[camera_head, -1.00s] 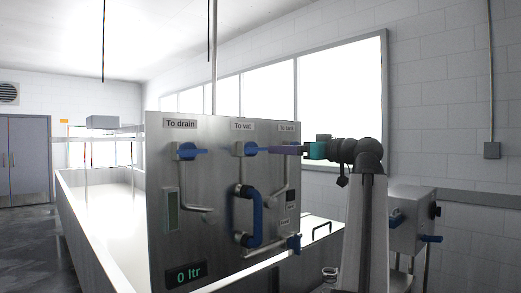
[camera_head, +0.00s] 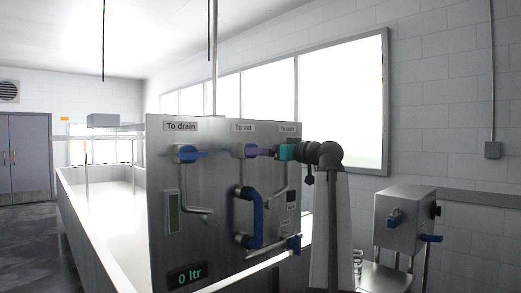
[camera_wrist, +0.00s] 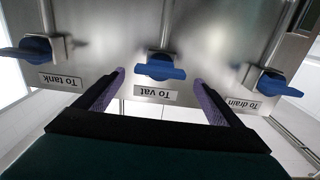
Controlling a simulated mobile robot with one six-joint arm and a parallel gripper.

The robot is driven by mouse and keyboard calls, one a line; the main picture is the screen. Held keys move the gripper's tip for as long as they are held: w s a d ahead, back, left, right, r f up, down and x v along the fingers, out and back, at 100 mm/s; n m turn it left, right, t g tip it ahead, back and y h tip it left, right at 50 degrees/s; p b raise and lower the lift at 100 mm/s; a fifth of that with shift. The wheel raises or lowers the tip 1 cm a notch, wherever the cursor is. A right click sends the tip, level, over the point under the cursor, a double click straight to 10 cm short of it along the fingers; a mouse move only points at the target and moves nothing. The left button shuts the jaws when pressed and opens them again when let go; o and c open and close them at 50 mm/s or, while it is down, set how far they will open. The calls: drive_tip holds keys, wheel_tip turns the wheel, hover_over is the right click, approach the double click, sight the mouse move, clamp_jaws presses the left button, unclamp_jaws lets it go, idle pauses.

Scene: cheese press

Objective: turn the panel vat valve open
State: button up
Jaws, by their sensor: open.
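The steel panel (camera_head: 222,235) stands in the middle of the head view. Its vat valve is a blue handle (camera_head: 243,151) under the "To vat" label, and the handle lies level. My gripper (camera_head: 262,152) is at the right end of this handle in the head view. In the wrist view, which is upside down, the vat handle (camera_wrist: 160,67) lies between my two purple fingers (camera_wrist: 158,78), which are open with a gap on each side. Whether a fingertip touches the handle cannot be told.
The "To drain" handle (camera_head: 188,153) is to the left on the panel. The "To tank" handle (camera_wrist: 27,48) is close by in the wrist view. A blue hose (camera_head: 257,215) bends below the vat valve. A long vat (camera_head: 84,232) lies behind the panel.

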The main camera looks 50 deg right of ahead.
drive_tip(key=shift+w+d, duration=0.1)
drive_tip(key=shift+w, duration=1.3)
